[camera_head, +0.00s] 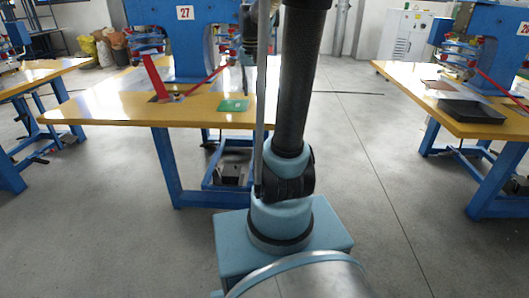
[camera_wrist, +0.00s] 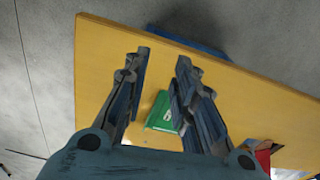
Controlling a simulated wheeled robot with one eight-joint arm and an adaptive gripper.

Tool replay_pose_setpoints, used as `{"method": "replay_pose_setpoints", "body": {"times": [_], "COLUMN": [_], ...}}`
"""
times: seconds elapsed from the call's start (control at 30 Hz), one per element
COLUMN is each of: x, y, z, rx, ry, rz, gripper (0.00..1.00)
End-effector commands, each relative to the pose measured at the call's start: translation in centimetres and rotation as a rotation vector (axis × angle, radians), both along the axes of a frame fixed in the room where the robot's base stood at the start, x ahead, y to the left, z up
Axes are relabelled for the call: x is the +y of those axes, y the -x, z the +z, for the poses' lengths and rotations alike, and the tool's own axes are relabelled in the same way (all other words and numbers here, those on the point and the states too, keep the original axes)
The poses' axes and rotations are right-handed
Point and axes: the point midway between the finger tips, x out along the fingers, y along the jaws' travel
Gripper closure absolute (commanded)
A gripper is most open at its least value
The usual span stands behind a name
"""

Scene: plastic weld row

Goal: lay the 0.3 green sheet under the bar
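The green sheet (camera_head: 233,105) lies flat on the yellow tabletop of the blue machine marked 27, close to the table's front edge. In the wrist view the green sheet (camera_wrist: 161,113) shows between and beyond my fingers, with a small pale label on it; the right finger hides part of it. My gripper (camera_wrist: 160,58) is open and empty, above the table and apart from the sheet. The bar cannot be made out clearly; my arm hides part of the machine.
The yellow table (camera_head: 95,108) has clear room left of the sheet. At the right, another yellow table (camera_head: 422,95) holds a black tray (camera_head: 471,111) and a brown sheet (camera_head: 438,85). A further table (camera_head: 40,72) stands at the left. Grey floor lies open between them.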

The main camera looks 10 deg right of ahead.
Motion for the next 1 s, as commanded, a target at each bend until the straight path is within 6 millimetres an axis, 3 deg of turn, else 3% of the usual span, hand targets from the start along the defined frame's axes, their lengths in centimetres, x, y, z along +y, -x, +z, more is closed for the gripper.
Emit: {"method": "replay_pose_setpoints", "body": {"times": [0.1,0.5,0.8,1.0], "x": [0.2,0.6,0.8,0.9], "y": [3.9,15.2,22.3,25.2], "z": [-0.6,-4.7,-10.0,-13.0], "rx": [-0.015,-0.067,-0.106,-0.125], "ry": [0.003,0.014,0.024,0.030], "rz": [0.027,0.117,0.184,0.217], "gripper": [0.75,0.75,0.75,0.75]}}
